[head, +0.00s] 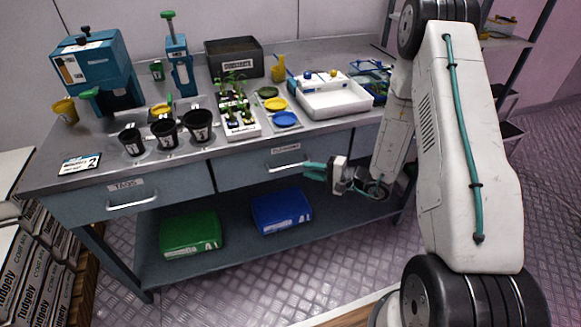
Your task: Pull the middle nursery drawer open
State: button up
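The middle drawer (240,172) of the grey-blue bench is in the head view, its front looking flush with the bench. It has a white label too small to read surely and a metal bar handle (287,167). My gripper (308,170), with teal fingers, is just right of the handle, in front of the drawer's right part. The fingers point left towards the handle and look parted, with nothing between them. I cannot tell whether a fingertip touches the handle.
The left drawer (160,184), labelled TAGS, looks shut. Green (190,232) and blue (282,212) bins sit on the lower shelf. Black pots (198,127), a seedling tray (240,122) and a white box (335,98) crowd the benchtop. My arm hides the bench's right end.

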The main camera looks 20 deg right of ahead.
aim_at(291, 167)
jog(key=x, duration=0.7)
jog(key=shift+w+a+f, duration=0.15)
jog(key=shift+w+f, duration=0.05)
jog(key=shift+w, duration=0.1)
jog(key=shift+c, duration=0.3)
grip_shut()
